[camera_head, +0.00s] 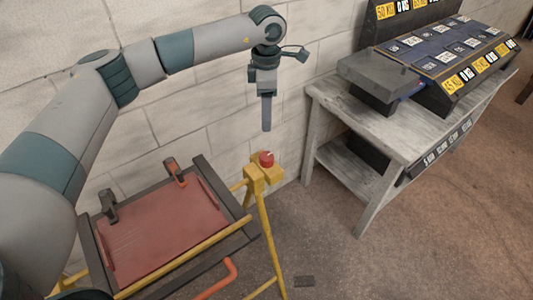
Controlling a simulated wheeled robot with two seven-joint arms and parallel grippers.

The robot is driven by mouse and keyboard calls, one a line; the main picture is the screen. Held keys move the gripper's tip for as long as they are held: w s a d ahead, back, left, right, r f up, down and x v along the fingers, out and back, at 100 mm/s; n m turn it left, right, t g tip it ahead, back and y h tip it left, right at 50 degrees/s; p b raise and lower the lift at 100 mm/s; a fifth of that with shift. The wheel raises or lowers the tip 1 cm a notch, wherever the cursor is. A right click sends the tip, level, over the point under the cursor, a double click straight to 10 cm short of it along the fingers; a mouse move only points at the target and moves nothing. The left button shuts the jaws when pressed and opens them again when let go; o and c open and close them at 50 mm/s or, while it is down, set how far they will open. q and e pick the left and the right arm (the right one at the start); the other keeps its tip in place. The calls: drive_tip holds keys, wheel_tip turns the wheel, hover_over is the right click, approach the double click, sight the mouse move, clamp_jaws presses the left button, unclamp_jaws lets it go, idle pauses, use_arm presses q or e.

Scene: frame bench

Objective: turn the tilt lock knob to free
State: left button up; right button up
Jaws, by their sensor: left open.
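The tilt lock knob (266,158) is red with a small pale mark on top. It sits on a yellow block (265,176) at the top of the yellow stand's right leg. My left gripper (266,128) points down above the knob, apart from it, with a clear gap between. It is open and holds nothing that I can see; its fingers line up one behind the other in this view. Dark red panel (160,235) in a dark frame lies tilted in the stand, left of the knob. My right gripper is not in view.
An orange-red handle (222,281) sticks out at the stand's front. A grey wooden table (390,135) at the right bears a grey block (378,72) and a dark rack (445,50) with labels. A white block wall runs behind. Floor between stand and table is mostly clear.

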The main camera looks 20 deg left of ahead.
sight(266, 156)
use_arm(q)
wheel_tip(266, 156, down, 16)
drive_tip(key=p, duration=0.6)
drive_tip(key=shift+r+p, duration=0.25)
drive_tip(key=shift+p, duration=0.15)
drive_tip(key=shift+f, duration=0.9)
drive_tip(key=c, duration=1)
